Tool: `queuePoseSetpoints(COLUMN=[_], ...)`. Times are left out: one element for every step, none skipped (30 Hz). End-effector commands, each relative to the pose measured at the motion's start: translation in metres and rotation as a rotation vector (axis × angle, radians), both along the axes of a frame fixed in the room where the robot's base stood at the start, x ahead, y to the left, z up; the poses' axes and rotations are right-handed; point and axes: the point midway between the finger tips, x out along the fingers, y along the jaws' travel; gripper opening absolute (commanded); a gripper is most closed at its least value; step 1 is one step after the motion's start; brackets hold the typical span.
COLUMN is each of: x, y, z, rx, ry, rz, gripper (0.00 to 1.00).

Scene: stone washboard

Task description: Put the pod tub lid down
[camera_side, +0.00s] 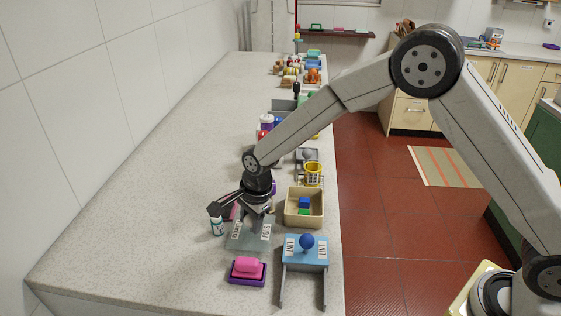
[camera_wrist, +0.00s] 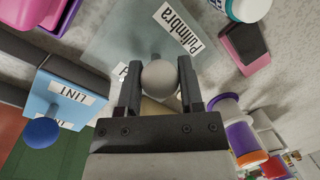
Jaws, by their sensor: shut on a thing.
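The pod tub lid (camera_side: 247,243) is a see-through grey plate with white labels. It lies left of the open beige tub (camera_side: 288,215), with blue and green blocks inside the tub. In the wrist view the lid (camera_wrist: 110,35) carries a pale round knob (camera_wrist: 159,77) between my fingers. My gripper (camera_wrist: 159,88) is shut on that knob; it also shows in the side view (camera_side: 257,207), over the lid. I cannot tell whether the lid touches the counter.
A blue LINT-labelled stand with a blue knob (camera_side: 307,241) is at front right. A pink block in a purple tray (camera_side: 247,271) is in front of the lid. A small white bottle (camera_side: 217,226) stands close at left. The left counter (camera_side: 130,220) is clear.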

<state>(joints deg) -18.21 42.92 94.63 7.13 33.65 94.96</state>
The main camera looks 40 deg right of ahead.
Motion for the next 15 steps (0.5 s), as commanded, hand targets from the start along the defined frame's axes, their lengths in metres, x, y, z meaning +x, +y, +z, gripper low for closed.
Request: queuePoseSetpoints(x=[-0.0004, -0.0003, -0.0001, -0.0001, 0.0, 0.0, 0.0, 0.0, 0.0001, 0.0001, 0.0001, 0.0001, 0.0, 0.0, -0.0001], y=[-0.0001, 0.0, 0.0, 0.0, 0.0, 0.0, 0.0, 0.0, 0.0001, 0.0001, 0.0001, 0.0001, 0.0001, 0.0, 0.0001], z=[-0.0068, -0.0093, -0.0121, -0.0137, -0.0149, -0.0157, -0.0159, -0.0159, -0.0157, -0.0156, -0.0156, -0.0155, -0.0156, -0.0158, -0.0164], rx=[0.0, 0.0, 0.0, 0.0, 0.0, 0.0, 0.0, 0.0, 0.0, 0.0, 0.0, 0.0, 0.0, 0.0, 0.0], ry=[0.003, 0.002, 0.001, 0.0, 0.0, -0.001, -0.001, -0.001, -0.001, -0.001, -0.001, -0.001, -0.001, -0.001, -0.001], rz=[0.0, 0.0, 0.0, 0.0, 0.0, -0.001, -0.001, -0.001, -0.001, -0.001, -0.001, -0.001, -0.001, -0.001, -0.001], gripper=[0.0, 0.0, 0.0, 0.0, 0.0, 0.0, 0.0, 0.0, 0.0, 0.0, 0.0, 0.0, 0.0, 0.0, 0.0])
